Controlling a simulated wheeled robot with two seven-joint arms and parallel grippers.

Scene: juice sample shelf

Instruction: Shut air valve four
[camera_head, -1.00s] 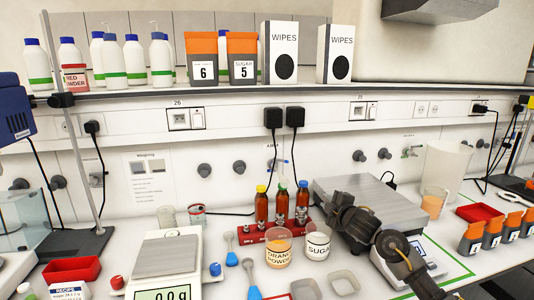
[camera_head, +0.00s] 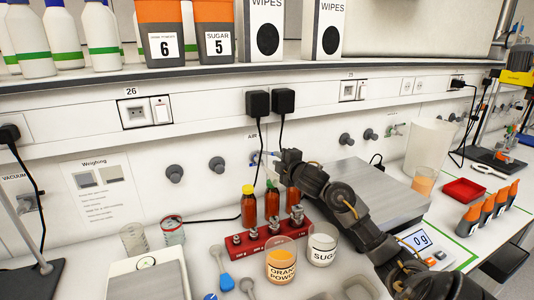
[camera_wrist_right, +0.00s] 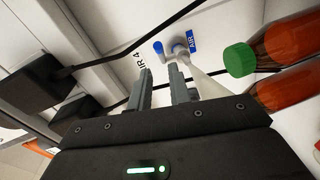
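The air valve (camera_wrist_right: 178,49) on the back wall shows in the right wrist view, beside printed "AIR 4" lettering. It has a blue handle piece marked AIR (camera_wrist_right: 191,41) and a pale tapered nozzle. In the head view, the valve (camera_head: 256,159) is small, just left of my right gripper (camera_head: 277,165). In the right wrist view, the right gripper's two fingers (camera_wrist_right: 164,86) are apart with nothing between them. They point at the valve, with the tips just short of its body; exact contact is unclear. My left gripper is not in view.
Black plugs (camera_head: 258,103) and hanging cables are above.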

